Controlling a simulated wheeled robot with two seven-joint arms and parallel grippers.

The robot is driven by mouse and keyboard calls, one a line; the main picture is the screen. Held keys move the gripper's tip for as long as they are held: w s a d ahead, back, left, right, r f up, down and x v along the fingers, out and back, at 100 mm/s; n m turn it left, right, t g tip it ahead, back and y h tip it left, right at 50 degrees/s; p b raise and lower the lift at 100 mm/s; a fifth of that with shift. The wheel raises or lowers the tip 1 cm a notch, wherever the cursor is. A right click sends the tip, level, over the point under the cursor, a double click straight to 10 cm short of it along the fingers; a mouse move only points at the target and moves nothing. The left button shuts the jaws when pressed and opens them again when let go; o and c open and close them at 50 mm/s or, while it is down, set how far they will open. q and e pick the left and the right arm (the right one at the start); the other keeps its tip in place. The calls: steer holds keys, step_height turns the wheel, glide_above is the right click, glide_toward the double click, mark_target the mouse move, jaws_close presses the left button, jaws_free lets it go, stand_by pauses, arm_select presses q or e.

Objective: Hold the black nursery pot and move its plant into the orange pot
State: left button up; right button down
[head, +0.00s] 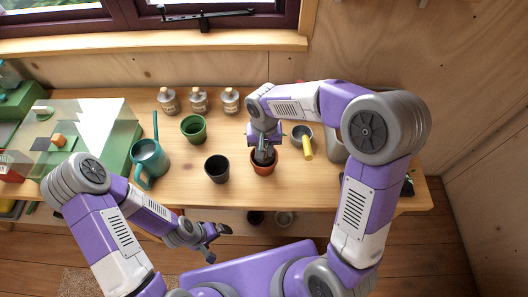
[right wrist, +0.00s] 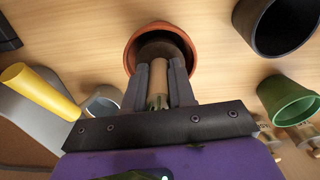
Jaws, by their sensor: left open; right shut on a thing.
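The orange pot (head: 264,169) stands on the table, and my right gripper (head: 264,152) is right over its mouth, pointing down. In the right wrist view, my right gripper (right wrist: 160,85) is shut on a tan, stem-like piece of the plant (right wrist: 158,92). Its far end reaches the mouth of the orange pot (right wrist: 134,46), where a dark brown mass shows; I cannot tell root ball from soil. Leaves are mostly hidden. The black nursery pot (head: 217,169) stands upright to the left, its inside dark, with nothing rising from it. My left gripper (head: 212,233) is open and empty, in front of the table edge.
A green pot (head: 194,128) and several bottles (head: 199,100) stand behind. A teal watering can (head: 149,160) and a glass-topped green box (head: 80,130) are at left. A yellow-handled tool (head: 307,148) lies right of the orange pot. The table front between the watering can and black pot is clear.

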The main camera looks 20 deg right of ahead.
steer(key=shift+f, duration=0.75)
steer(key=shift+f, duration=0.2)
steer(key=c, duration=0.9)
jaws_free()
steer(key=shift+c, duration=0.2)
steer(key=shift+r, duration=0.15)
steer(key=shift+r, duration=0.25)
step_height(320, 180, up, 12)
steer(key=shift+f+p, duration=0.15)
steer(key=shift+p, duration=1.05)
